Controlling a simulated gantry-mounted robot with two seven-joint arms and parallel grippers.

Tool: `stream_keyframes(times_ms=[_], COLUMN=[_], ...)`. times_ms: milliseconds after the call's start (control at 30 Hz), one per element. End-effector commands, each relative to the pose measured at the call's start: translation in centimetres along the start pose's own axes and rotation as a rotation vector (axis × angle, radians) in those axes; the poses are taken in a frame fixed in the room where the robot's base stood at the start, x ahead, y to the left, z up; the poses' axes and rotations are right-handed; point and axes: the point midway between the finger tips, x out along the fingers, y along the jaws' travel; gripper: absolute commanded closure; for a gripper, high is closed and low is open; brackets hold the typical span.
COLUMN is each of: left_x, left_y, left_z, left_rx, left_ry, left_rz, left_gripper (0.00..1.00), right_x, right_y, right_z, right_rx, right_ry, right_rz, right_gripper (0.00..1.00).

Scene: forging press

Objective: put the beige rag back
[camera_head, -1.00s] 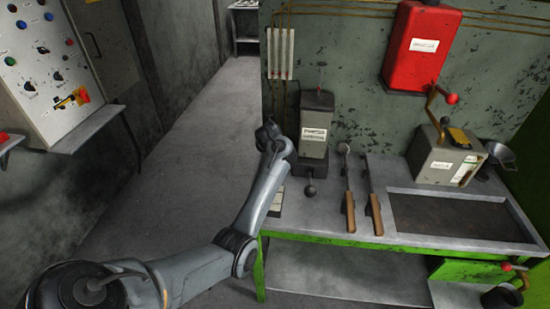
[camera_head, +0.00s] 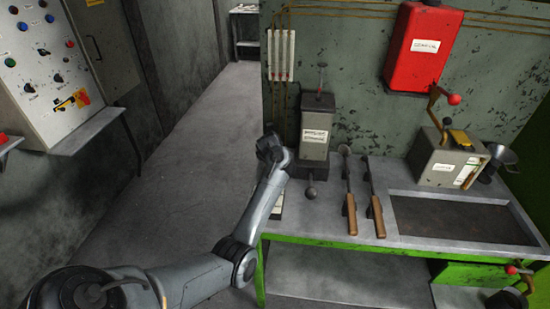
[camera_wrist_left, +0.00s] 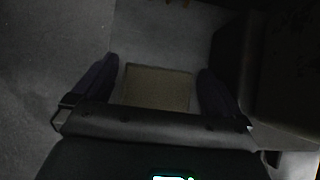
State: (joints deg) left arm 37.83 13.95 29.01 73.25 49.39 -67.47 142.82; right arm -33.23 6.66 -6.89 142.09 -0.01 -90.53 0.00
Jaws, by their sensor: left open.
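In the left wrist view a flat, square, dull beige-brown piece (camera_wrist_left: 157,88), seemingly the beige rag, lies on a grey surface; the picture is dark. My left gripper (camera_wrist_left: 157,66) is open, with one finger on either side of this piece and a gap to each. Whether the fingers are above it or level with it I cannot tell. In the head view my left arm reaches to the left end of the workbench (camera_head: 440,252); its wrist hides the fingers, and I cannot make out the rag there. My right gripper is out of view.
A grey box with a lever (camera_head: 314,132) stands close right of my wrist. Two wooden-handled tools (camera_head: 351,210) lie beside it, left of a sunken tray (camera_head: 393,215). A hand-cranked box (camera_head: 447,162) stands further right. The floor (camera_head: 170,170) at left is clear.

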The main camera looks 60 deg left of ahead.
Motion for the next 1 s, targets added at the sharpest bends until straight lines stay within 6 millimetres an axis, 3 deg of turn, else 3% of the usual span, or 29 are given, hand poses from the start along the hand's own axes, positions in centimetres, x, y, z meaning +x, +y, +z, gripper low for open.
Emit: stream_keyframes(times_ms=[267, 700, 1000], left_x=[-2.5, -10.5, -12.2], left_y=[0.0, 0.0, 0.0], left_z=[0.5, 0.6, 0.2], left_rx=[0.001, 0.001, 0.001], left_ry=[-0.002, -0.001, 0.0], left_rz=[0.001, 0.0, 0.0], left_gripper=[0.0, 0.0, 0.0], right_x=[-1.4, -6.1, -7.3], right_y=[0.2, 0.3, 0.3], right_z=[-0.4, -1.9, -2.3], right_rx=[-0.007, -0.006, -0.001], right_ry=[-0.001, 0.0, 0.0], right_rz=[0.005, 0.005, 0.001], right_gripper=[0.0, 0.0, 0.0])
